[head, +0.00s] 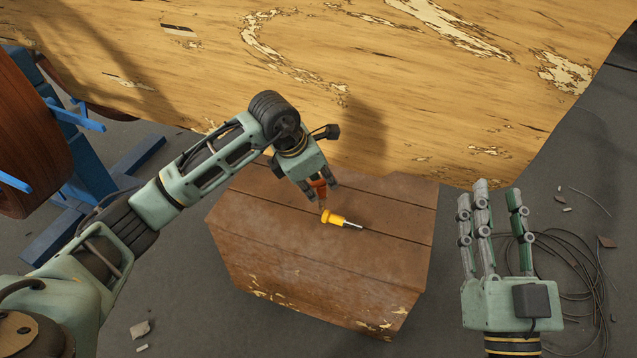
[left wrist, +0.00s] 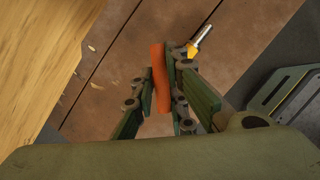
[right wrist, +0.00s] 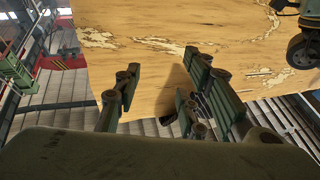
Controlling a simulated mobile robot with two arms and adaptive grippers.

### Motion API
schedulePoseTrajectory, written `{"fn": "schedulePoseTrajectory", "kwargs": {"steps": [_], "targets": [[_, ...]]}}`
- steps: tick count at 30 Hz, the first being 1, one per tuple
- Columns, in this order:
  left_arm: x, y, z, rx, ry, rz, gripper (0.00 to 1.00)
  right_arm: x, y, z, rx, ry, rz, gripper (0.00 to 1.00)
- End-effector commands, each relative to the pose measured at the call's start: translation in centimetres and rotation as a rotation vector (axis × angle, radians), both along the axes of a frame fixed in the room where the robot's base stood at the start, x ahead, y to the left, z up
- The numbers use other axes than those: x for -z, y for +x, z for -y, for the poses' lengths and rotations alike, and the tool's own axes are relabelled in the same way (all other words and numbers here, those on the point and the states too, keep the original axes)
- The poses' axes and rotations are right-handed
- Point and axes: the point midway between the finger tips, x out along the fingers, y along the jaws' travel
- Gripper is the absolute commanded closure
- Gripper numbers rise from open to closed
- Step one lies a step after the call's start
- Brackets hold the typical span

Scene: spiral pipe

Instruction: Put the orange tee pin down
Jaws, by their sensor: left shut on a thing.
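The orange tee pin (head: 319,187) is held between the fingers of my left gripper (head: 319,188), over the brown wooden crate (head: 300,270). In the left wrist view the orange tee pin (left wrist: 159,78) stands between the shut fingers of the gripper (left wrist: 160,95). I cannot tell whether its lower end touches the crate. A yellow-handled pin (head: 340,219) with a metal tip lies on the crate top right beside it; it also shows in the left wrist view (left wrist: 199,42). My right gripper (head: 495,230) is open and empty, to the right of the crate.
A large plank-like wooden surface (head: 420,90) with peeling patches spans the back. Blue stands (head: 90,170) are at the left. A coil of black cable (head: 570,270) lies on the grey floor at the right. The right part of the crate top is clear.

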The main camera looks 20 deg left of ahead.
Motion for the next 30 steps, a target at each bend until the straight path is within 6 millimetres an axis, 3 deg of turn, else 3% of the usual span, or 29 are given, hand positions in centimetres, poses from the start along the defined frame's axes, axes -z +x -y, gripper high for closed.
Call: {"fn": "schedulePoseTrajectory", "kwargs": {"steps": [21,22,28,30], "targets": [[0.7,0.0,0.0,0.000,0.000,0.000,1.00,-1.8,-0.9,-0.1,-0.007,0.029,0.101,0.62],[0.7,0.0,0.0,0.000,0.001,-0.001,0.86,-1.9,-0.9,-0.1,-0.007,0.031,0.105,0.62],[0.7,0.0,0.0,0.000,0.000,0.000,0.68,-2.0,-0.9,-0.1,-0.007,0.032,0.108,0.62],[0.7,0.0,0.0,0.000,0.001,-0.001,0.68,-2.0,-0.9,-0.1,-0.007,0.031,0.107,0.62]]}}
